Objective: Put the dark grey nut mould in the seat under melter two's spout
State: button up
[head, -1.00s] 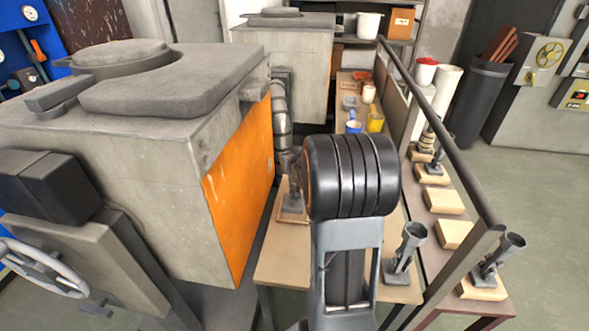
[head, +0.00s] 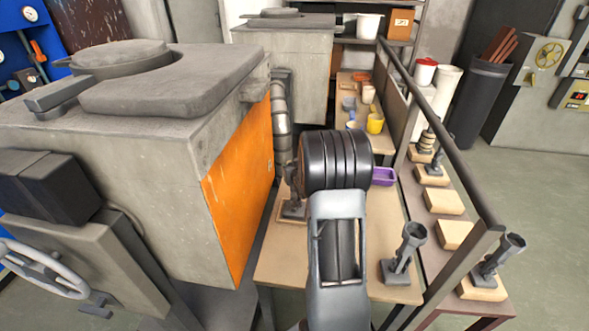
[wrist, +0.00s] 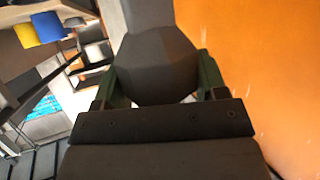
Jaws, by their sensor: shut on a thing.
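My gripper (wrist: 162,82) is shut on a dark grey, faceted body, taken as the nut mould (wrist: 155,55), in the wrist view; its green-edged fingers lie on both sides of it. In the head view the gripper and most of what it holds are hidden behind my arm. The near melter (head: 235,205) has an orange side panel, and a grey spout pipe (head: 281,125) comes down beyond it. A tan framed seat (head: 284,218) lies below the pipe on the bench. A dark grey piece (head: 293,208) shows at this seat; whether it touches is unclear.
A second melter (head: 290,65) stands farther back. Dark grey funnel-topped pieces stand on the bench (head: 402,255) and on a wooden block (head: 488,268) at the right. A purple tray (head: 384,176) and a yellow cup (head: 375,123) are on the bench. A rail (head: 440,120) runs along its right side.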

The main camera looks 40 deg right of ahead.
jog(key=o, duration=1.1)
jog(key=shift+f, duration=0.15)
jog(key=o, duration=0.5)
jog(key=shift+c, duration=0.2)
